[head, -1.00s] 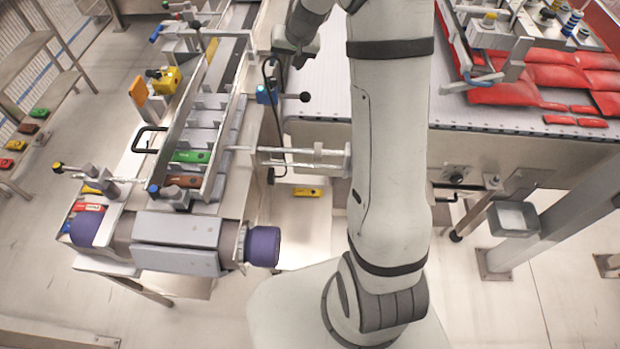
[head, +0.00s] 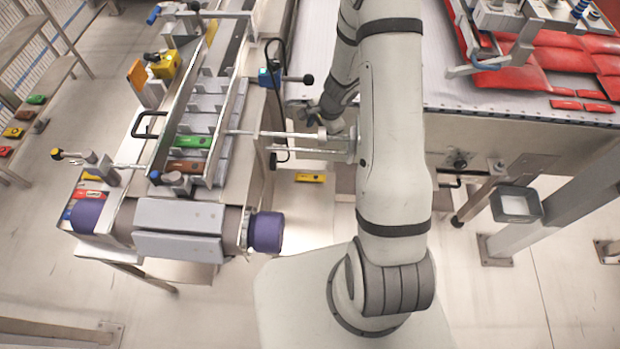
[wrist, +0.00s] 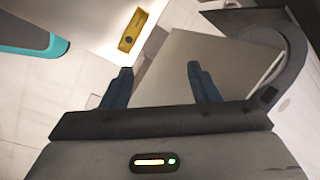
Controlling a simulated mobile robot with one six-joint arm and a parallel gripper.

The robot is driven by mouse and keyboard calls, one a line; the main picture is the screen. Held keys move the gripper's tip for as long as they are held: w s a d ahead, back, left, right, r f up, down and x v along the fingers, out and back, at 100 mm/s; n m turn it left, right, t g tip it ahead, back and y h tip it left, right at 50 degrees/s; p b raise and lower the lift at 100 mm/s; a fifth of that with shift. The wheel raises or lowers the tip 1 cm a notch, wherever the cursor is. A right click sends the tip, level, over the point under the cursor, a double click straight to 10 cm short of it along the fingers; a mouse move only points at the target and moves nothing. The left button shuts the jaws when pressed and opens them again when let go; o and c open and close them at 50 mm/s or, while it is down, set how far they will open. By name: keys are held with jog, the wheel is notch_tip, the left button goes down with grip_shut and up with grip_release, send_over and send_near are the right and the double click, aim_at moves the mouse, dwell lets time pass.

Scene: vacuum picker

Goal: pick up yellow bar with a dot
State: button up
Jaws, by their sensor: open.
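A yellow bar with a dark dot (head: 310,177) lies low down on a pale surface, to the right of the narrow conveyor machine. In the wrist view the yellow bar (wrist: 132,31) is at the top, just left of centre, lying slanted with its dark dot visible. My gripper (wrist: 159,70) is open with nothing between its two dark fingers. The bar is beyond the fingertips, nearer the left finger's side, and apart from them. In the head view my arm hangs down near the bar, and I cannot make out the fingers there.
The conveyor machine (head: 180,213) holds a green bar (head: 193,141) and a brown bar (head: 187,167). A rod with a bracket (head: 300,136) juts out above the yellow bar. Another yellow bar (head: 13,132) is on the left shelf. A wide belt with red packets (head: 565,55) is at right.

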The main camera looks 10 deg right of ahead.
notch_tip(320, 180, down, 9)
jog(key=s+a+m+g+y, duration=0.1)
jog(key=a+m+y, duration=0.1)
jog(key=m, duration=0.6)
send_near(311, 177)
jog(key=shift+w+d+f, duration=0.15)
jog(key=shift+w+f, duration=0.05)
jog(key=shift+w, duration=0.05)
jog(key=shift+x, duration=1.2)
jog(key=shift+s+p+x, duration=0.2)
jog(key=shift+p+x, duration=0.7)
jog(key=shift+x, duration=1.75)
jog(key=shift+r, duration=0.1)
jog(key=c, duration=1.1)
